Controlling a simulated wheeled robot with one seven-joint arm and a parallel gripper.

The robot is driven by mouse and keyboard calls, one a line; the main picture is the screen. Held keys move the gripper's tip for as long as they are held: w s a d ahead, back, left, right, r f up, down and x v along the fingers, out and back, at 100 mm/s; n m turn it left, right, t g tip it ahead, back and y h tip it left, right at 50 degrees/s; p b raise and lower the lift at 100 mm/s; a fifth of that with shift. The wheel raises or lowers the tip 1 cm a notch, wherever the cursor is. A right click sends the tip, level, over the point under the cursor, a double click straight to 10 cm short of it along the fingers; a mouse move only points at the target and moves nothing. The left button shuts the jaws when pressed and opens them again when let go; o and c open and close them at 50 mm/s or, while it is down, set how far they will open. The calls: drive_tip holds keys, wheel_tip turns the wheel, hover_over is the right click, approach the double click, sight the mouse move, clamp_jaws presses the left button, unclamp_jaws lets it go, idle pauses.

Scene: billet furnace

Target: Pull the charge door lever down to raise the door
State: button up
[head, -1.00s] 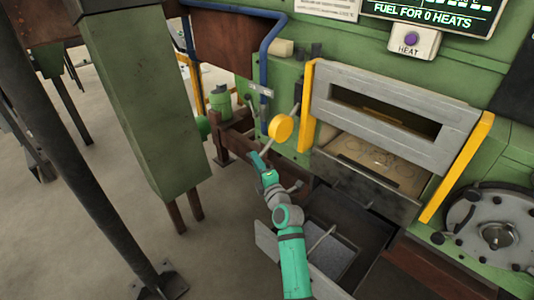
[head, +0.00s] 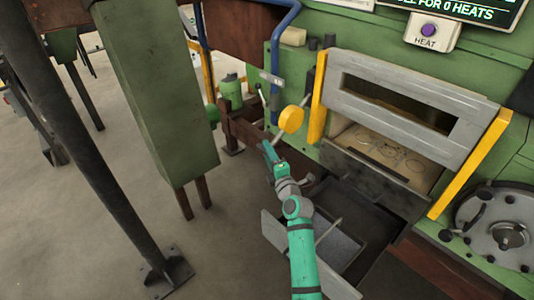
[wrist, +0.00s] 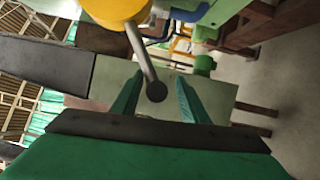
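The lever is a thin grey rod with a round yellow piece (head: 291,119), standing left of the door and slanting down to the left. In the wrist view the yellow piece (wrist: 115,10) is at the top, and the rod (wrist: 143,58) ends in a dark ball (wrist: 157,92). My gripper (head: 267,146) is beside the lever's lower end. In the wrist view its green fingers (wrist: 156,88) are apart, with the ball showing between them; contact is not visible. The grey charge door (head: 405,110) has a slot and sits between yellow rails. A pale hearth surface shows below it.
A dark open box (head: 370,235) with a grey plate is below the door, close to my arm. A green column (head: 150,100) and a dark post (head: 95,150) stand left. A round grey flange (head: 505,235) is at right. Open floor lies at lower left.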

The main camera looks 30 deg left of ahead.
drive_tip(key=shift+w+d, duration=0.1)
drive_tip(key=v, duration=1)
drive_tip(key=shift+s+d, duration=0.3)
drive_tip(key=shift+f, duration=0.1)
drive_tip(key=s+d+f+m+t+h, duration=0.2)
drive_tip(key=s+d+f+m+h, duration=0.4)
drive_tip(key=s+m, duration=0.45)
drive_tip(key=s+d+f+m+t+h, duration=0.3)
drive_tip(key=s+d+f+m+h, duration=0.1)
drive_tip(key=s+d+f+m, duration=0.55)
drive_tip(key=s+d+r+m+h, duration=0.1)
drive_tip(key=s+d+r+m, duration=0.1)
drive_tip(key=s, duration=0.6)
drive_tip(key=s+d+r+m+h, duration=0.1)
drive_tip(key=s+d+r+m, duration=0.1)
drive_tip(key=s+d+m, duration=0.2)
drive_tip(key=s+d+r+m+g+h, duration=0.1)
drive_tip(key=s+d+r+m+h, duration=0.1)
drive_tip(key=s+d, duration=0.6)
drive_tip(key=s+m, duration=0.1)
drive_tip(key=s, duration=0.3)
drive_tip(key=shift+s+d, duration=0.2)
drive_tip(key=shift+s, duration=0.2)
